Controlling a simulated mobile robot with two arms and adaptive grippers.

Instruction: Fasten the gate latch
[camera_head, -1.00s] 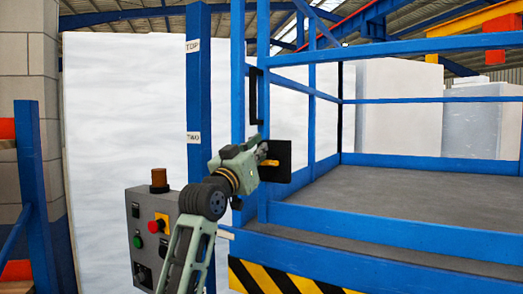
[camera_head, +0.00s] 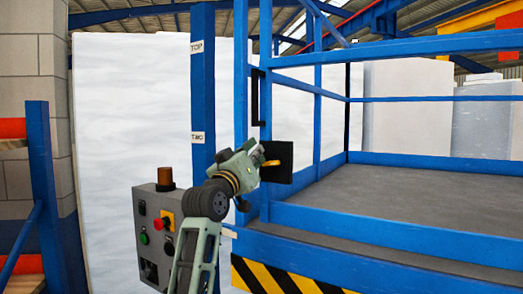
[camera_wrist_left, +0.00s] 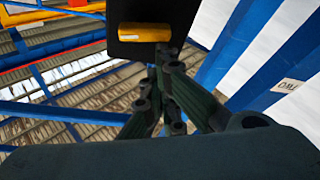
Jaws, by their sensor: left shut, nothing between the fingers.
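The gate latch is a black plate (camera_head: 281,163) on the blue gate post, with a yellow handle (camera_head: 270,164) on its face. In the left wrist view the yellow handle (camera_wrist_left: 144,32) lies level across the black plate (camera_wrist_left: 150,11), just beyond the fingers. My left gripper (camera_head: 258,160) is shut and empty, at the left edge of the plate beside the handle. Its fingers (camera_wrist_left: 162,65) are together in the wrist view, and I cannot tell whether they touch the handle. My right gripper is in neither view.
A grey control box (camera_head: 155,235) with an amber lamp and buttons stands left of my left arm. A blue post (camera_head: 203,90) stands behind the arm. The blue-railed platform (camera_head: 400,195) with a striped edge (camera_head: 270,277) lies to the right.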

